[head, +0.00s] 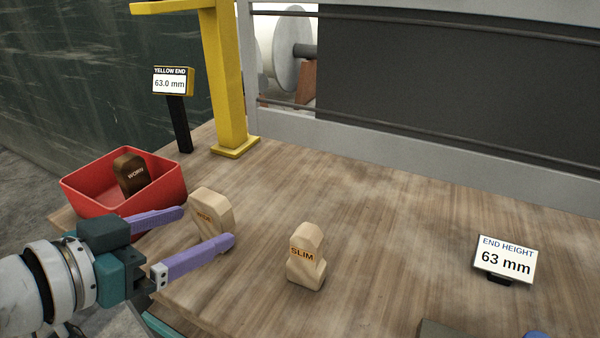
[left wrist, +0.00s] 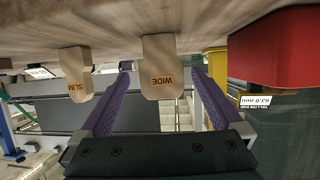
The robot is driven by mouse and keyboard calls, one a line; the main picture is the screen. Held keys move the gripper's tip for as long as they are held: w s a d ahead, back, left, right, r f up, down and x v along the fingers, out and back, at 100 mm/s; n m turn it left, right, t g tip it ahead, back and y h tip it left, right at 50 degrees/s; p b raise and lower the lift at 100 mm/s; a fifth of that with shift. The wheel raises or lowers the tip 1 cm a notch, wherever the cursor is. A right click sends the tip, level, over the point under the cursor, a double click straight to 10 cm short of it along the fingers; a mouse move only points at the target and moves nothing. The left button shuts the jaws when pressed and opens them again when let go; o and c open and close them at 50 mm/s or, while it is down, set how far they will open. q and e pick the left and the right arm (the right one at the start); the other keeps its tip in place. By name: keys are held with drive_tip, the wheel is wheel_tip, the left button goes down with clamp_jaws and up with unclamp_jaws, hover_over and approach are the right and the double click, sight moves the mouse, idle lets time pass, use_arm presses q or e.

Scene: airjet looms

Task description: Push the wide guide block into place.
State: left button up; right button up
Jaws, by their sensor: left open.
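The wide guide block (head: 212,207) is pale wood and stands upright on the wooden table at left. Its WIDE label faces my left gripper (head: 207,227). That gripper is open, with one purple finger on each side of the block's near face. In the left wrist view the picture is upside down, and the wide block (left wrist: 162,68) shows between the two fingers, with a visible gap on each side. I cannot tell whether a finger touches it in the head view. My right gripper is not in view.
A slim wooden block (head: 306,258) stands to the right. A red bin (head: 160,190) holding a dark WORN block (head: 130,172) is close behind the gripper. A yellow post (head: 230,90), a 63.0 mm display (head: 172,82) and a 63 mm sign (head: 505,260) stand around.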

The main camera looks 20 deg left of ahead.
sight(228, 211)
use_arm(q)
drive_tip(key=shift+x, duration=1.05)
drive_tip(key=x, duration=0.1)
drive_tip(key=b+x, duration=0.1)
drive_tip(key=x, duration=0.1)
drive_tip(key=b+x, duration=0.1)
drive_tip(key=x, duration=0.1)
drive_tip(key=shift+w+r, duration=0.25)
drive_tip(key=shift+w, duration=0.05)
drive_tip(key=shift+a, duration=0.1)
drive_tip(key=shift+c, duration=0.4)
drive_tip(key=c, duration=1.2)
